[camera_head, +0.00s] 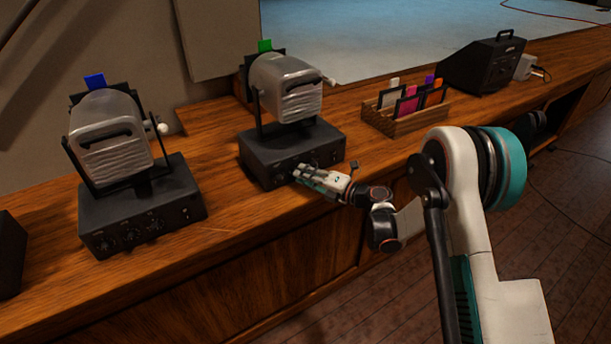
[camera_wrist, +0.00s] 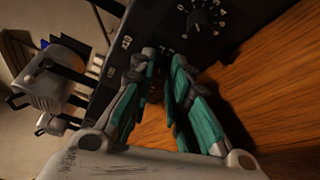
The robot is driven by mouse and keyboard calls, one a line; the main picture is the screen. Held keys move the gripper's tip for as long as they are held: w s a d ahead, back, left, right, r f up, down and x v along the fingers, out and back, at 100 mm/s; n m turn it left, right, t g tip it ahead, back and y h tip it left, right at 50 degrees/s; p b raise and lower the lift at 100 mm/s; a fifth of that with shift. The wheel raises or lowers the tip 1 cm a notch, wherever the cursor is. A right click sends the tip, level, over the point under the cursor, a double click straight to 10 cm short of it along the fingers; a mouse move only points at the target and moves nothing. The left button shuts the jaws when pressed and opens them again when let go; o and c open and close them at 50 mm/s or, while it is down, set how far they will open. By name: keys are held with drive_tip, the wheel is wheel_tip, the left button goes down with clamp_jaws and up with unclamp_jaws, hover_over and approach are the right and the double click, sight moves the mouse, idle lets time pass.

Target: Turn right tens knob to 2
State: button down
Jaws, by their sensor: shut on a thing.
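The right device (camera_head: 292,142) is a black control box with a ribbed silver lamp head and a green tab on top. Knobs sit along its front panel. My gripper (camera_head: 300,171) is at that panel, near its middle, and hides part of it. In the wrist view my gripper's teal-lined fingers (camera_wrist: 163,55) reach the panel and are shut on a knob, which is mostly hidden between the tips. A black dial knob (camera_wrist: 205,19) with white marks shows free beside the fingers. I cannot read the setting of the held knob.
A similar left device (camera_head: 140,215) with a blue tab stands on the wooden desk (camera_head: 225,240). A wooden rack (camera_head: 405,123) with coloured cards and a black speaker box (camera_head: 483,66) stand to the right. The desk between the two devices is clear.

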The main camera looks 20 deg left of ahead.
drive_tip(key=c, duration=1.5)
unclamp_jaws()
drive_tip(key=v, duration=1.2)
drive_tip(key=shift+w, duration=0.1)
